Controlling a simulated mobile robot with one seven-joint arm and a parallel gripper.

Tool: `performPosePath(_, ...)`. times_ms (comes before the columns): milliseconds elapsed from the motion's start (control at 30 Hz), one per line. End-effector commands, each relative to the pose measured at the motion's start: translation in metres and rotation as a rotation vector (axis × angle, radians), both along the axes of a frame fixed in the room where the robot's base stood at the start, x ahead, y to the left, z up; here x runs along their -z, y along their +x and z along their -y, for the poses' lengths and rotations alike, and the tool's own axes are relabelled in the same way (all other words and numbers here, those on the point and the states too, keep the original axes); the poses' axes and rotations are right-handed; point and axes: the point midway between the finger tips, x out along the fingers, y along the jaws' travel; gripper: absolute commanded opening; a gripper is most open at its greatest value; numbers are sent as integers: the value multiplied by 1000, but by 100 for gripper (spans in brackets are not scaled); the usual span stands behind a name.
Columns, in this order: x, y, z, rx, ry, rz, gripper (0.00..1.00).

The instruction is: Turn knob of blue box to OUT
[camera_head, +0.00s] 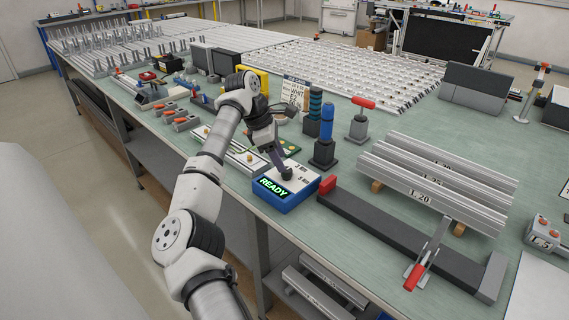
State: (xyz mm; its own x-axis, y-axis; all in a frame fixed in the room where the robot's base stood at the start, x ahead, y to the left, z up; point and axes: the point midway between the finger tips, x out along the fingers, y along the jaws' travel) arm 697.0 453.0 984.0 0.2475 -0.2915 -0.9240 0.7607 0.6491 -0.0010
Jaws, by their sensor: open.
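The blue box (291,202) sits near the front edge of the green bench, with a light top panel and a lit green "READY" display (272,187) on its front left. Its dark knob (287,173) stands on the top panel toward the back left. Small markings on the panel are too small to read. My gripper (281,165) reaches down from the upper left, with its fingers at or just above the knob. It is open. Whether the fingers touch the knob, and where the knob points, I cannot tell.
A long dark bar fixture with a red end (327,185) lies close to the box's right. Stacked metal profiles (436,168) lie to the right.

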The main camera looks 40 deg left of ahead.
Motion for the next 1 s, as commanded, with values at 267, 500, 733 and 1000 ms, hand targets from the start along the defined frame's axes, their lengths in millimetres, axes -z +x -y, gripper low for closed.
performPosePath(267,32,9,11,-1,-2,1,51)
performPosePath(500,38,11,12,0,0,1,51)
performPosePath(733,38,10,12,0,0,1,38)
performPosePath(1000,37,10,12,0,-1,1,7)
